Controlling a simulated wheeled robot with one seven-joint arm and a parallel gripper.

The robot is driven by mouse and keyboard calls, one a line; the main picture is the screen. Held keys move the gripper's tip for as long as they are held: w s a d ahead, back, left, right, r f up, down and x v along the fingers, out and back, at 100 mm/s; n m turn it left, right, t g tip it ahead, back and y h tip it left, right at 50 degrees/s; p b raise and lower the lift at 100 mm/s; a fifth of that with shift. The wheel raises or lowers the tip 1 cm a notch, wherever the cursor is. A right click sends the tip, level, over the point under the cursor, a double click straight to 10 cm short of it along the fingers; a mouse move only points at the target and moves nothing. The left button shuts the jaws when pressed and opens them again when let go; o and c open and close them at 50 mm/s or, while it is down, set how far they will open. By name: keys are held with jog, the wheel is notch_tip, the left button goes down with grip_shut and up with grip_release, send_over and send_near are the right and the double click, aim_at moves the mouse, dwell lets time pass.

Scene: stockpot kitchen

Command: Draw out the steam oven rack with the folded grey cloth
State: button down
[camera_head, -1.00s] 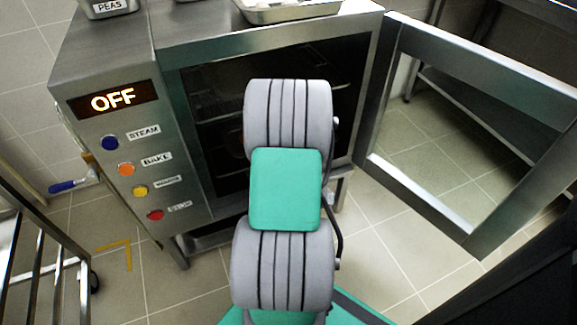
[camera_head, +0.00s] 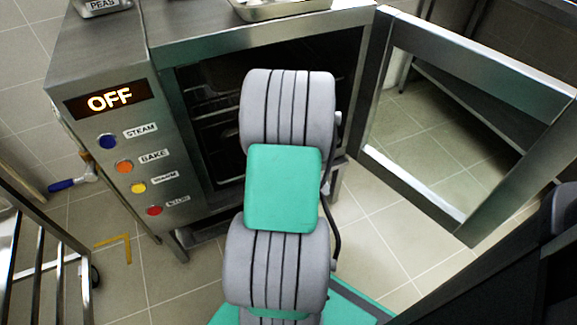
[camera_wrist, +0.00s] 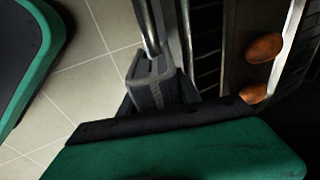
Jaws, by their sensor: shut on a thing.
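The steam oven (camera_head: 135,170) stands ahead in the head view with its door (camera_head: 420,200) swung open to the right. Its display reads OFF. Dark rack levels (camera_head: 205,110) show inside the cavity, partly behind my arm. In the wrist view, my gripper (camera_wrist: 155,100) is shut on the folded grey cloth (camera_wrist: 150,84). The cloth sits against a metal bar of the oven rack (camera_wrist: 147,28); how far it wraps round the bar is hard to tell. My gripper and the cloth are hidden behind my arm in the head view.
A pan with brown round food (camera_wrist: 264,47) lies at the right of the wrist view. A metal tray (camera_head: 285,8) and a PEAS container (camera_head: 100,6) are on the oven top. A metal trolley (camera_head: 45,250) stands at lower left. Tiled floor is clear below the door.

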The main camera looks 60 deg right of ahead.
jog(key=shift+s+a+p, duration=0.35)
jog(key=shift+s+a, duration=0.15)
jog(key=shift+s, duration=0.35)
jog(key=shift+s+a+p, duration=0.35)
jog(key=shift+s+a, duration=0.1)
jog(key=shift+s, duration=0.45)
jog(key=shift+s+a+p, duration=0.35)
jog(key=shift+s+a, duration=0.15)
jog(key=shift+s, duration=0.35)
jog(key=shift+s+a+p, duration=0.35)
jog(key=shift+s+a, duration=0.2)
jog(key=shift+s, duration=0.25)
jog(key=shift+s+a+p, duration=0.35)
jog(key=shift+s+a, duration=0.15)
jog(key=shift+s, duration=0.35)
jog(key=shift+s+a+p, duration=0.35)
jog(key=shift+s+a, duration=0.15)
jog(key=shift+s, duration=0.35)
jog(key=shift+s+a+p, duration=0.35)
jog(key=shift+s+a, duration=0.2)
jog(key=shift+s, duration=0.3)
jog(key=shift+s+a+p, duration=0.35)
jog(key=shift+s+a, duration=0.15)
jog(key=shift+s, duration=0.45)
